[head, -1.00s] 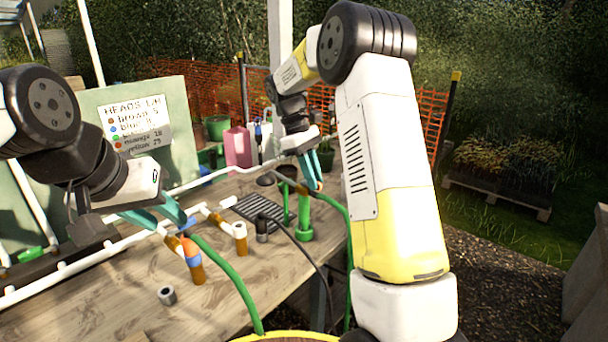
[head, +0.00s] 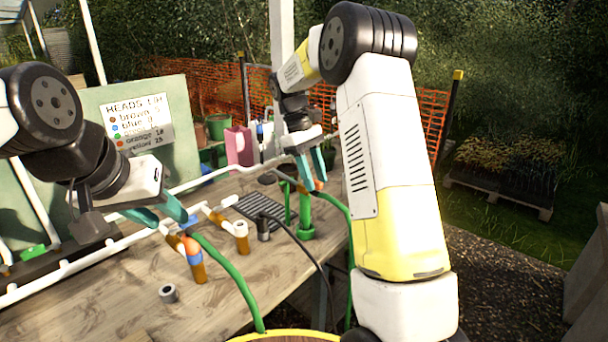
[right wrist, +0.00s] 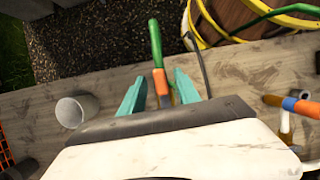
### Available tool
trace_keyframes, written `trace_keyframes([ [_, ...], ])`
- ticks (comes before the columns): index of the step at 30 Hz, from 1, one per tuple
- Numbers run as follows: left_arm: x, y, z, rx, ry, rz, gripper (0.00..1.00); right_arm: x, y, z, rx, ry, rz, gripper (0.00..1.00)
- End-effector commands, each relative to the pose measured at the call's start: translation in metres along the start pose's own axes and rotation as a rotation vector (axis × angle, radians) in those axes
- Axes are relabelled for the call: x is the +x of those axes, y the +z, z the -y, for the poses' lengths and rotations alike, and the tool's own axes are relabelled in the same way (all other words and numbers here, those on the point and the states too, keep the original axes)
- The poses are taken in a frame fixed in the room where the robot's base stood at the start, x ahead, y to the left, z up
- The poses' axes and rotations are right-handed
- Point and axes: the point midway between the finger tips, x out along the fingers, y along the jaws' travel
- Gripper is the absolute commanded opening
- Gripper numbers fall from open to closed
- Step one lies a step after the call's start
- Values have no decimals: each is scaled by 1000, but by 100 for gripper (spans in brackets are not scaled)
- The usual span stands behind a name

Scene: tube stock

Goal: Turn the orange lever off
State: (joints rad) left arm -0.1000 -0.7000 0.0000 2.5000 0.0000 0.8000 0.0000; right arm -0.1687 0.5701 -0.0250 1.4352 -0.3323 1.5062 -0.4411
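My right gripper (head: 313,174) is at the far right end of the bench, pointing down. Its teal fingers are apart, one on each side of an orange piece (right wrist: 160,82) on a green hose, with gaps showing in the right wrist view. I cannot tell for sure whether this piece is the lever. Another orange piece (head: 189,245), beside a blue band, sits on a brown pipe near the left gripper. It also shows in the right wrist view (right wrist: 300,106). My left gripper (head: 168,222) has its teal fingers apart above the white pipework, close to that second piece.
White pipe (head: 80,264) runs along the bench (head: 110,310). Green hose (head: 235,275) and a dark cable cross the front edge.

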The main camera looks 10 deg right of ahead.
Motion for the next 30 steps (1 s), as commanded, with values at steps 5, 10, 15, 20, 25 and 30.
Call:
trace_keyframes([
  [5, 0, 0, 0, 0, 0, 0, 36, 0, 0, 0, -1, 0, 0, 38],
  [10, 0, 0, 0, 0, 0, 0, 36, -8, -1, 0, 0, 1, -2, 38],
  [15, 0, 0, 0, 0, 0, 0, 36, -36, -1, -1, 0, 2, -3, 38],
  [20, 0, 0, 0, 0, 0, 0, 36, -62, -1, 0, 0, 1, -1, 38],
  [25, 0, 0, 0, 0, 0, 0, 36, -76, -1, 0, -1, 1, -1, 38],
  [30, 0, 0, 0, 0, 0, 0, 36, -78, 0, 0, -1, 0, 0, 38],
])
